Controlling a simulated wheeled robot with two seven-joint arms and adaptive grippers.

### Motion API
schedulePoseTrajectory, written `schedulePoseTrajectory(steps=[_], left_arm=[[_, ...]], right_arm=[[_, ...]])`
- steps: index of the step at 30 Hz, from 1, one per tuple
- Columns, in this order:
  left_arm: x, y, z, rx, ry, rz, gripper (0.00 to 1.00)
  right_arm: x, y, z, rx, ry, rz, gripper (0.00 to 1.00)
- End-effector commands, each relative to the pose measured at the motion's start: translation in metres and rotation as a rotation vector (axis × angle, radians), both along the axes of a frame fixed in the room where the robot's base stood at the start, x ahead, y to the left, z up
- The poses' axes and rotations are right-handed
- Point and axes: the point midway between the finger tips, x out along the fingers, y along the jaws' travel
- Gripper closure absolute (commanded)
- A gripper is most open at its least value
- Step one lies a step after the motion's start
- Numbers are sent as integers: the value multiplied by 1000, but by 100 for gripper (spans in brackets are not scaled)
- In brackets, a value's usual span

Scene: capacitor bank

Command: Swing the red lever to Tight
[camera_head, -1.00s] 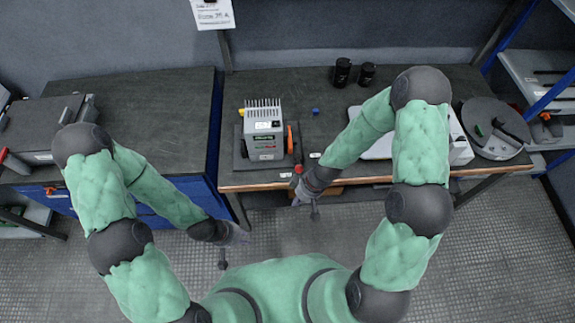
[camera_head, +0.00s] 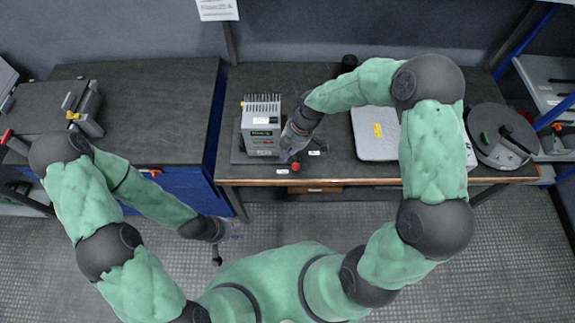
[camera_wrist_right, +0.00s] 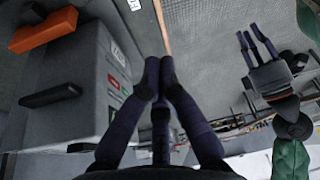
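The grey device (camera_head: 262,125) with a finned top stands on the bench, and its side fills the left of the right wrist view (camera_wrist_right: 75,85). An orange-red lever (camera_wrist_right: 45,30) sits on its face in that view. In the head view my right gripper and forearm hide the lever. My right gripper (camera_head: 291,152) is beside the device's right side. In the right wrist view its fingertips (camera_wrist_right: 160,62) are together with nothing between them, apart from the lever. My left gripper (camera_head: 236,231) hangs over the floor in front of the bench, its fingers spread and empty (camera_wrist_right: 258,42).
A red knob (camera_head: 295,167) is at the bench's front edge. A grey case (camera_head: 375,140) with a yellow label and a round dark plate (camera_head: 500,135) stand to the right. A blue cabinet (camera_head: 190,190) is at left. The floor in front is clear.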

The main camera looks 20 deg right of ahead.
Motion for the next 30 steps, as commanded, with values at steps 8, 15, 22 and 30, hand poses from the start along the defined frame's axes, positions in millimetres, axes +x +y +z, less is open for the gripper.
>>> schedulePoseTrajectory(steps=[8, 15, 22, 30], left_arm=[[0, 0, -2, 0, 0, 0, 74], [0, 0, -10, 0, 0, 0, 74], [0, 0, -19, 0, 0, 0, 74], [0, 0, -25, 0, 0, 0, 74]], right_arm=[[0, 2, -7, 0, 2, -2, 100], [-2, 14, -43, 1, 4, 0, 100], [-2, 29, -83, 0, 3, -1, 100], [0, 7, -96, 0, -1, -7, 100]])
